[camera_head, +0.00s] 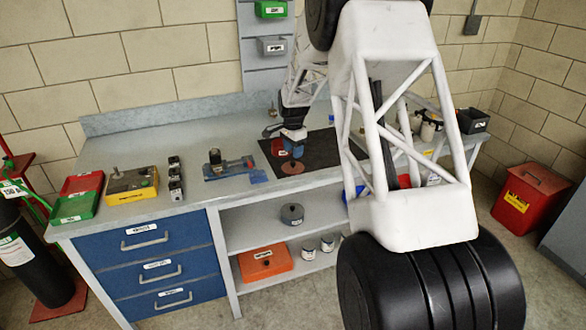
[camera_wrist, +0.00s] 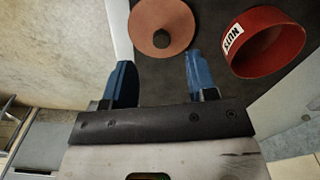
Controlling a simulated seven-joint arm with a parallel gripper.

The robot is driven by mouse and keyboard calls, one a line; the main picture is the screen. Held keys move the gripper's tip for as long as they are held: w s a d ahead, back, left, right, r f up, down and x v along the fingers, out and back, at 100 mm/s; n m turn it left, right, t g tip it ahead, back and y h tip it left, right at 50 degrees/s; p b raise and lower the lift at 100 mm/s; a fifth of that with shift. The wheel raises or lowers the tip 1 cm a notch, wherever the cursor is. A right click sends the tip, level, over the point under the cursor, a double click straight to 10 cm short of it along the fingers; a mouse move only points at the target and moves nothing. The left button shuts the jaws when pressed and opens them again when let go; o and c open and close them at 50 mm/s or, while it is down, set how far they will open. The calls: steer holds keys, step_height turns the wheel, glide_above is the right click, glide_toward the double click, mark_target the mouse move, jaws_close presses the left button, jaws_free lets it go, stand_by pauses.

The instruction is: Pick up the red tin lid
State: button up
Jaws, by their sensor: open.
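The red tin lid (camera_head: 292,168) is a flat reddish-brown disc near the bench's front edge, at the front of a dark mat. In the wrist view the lid (camera_wrist: 150,28) shows a dark round knob at its centre, and its far edge is cut off by the frame. My gripper (camera_head: 293,152) is above the lid. In the wrist view my gripper (camera_wrist: 161,72) is open and empty, with its blue fingers apart and the lid beyond their tips, roughly in line with the gap. A red open tin (camera_wrist: 262,48) with a white label lies right of the fingers.
The dark mat (camera_head: 330,146) lies on the grey bench (camera_head: 226,150). A blue fixture (camera_head: 228,168), a yellow box (camera_head: 132,186) and red and green trays (camera_head: 75,206) stand to the left. My large white arm link hides part of the bench's right side.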

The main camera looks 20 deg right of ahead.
mark_target(293, 162)
steer(key=shift+w+f, duration=0.1)
steer(key=shift+f, duration=2.45)
jaws_close()
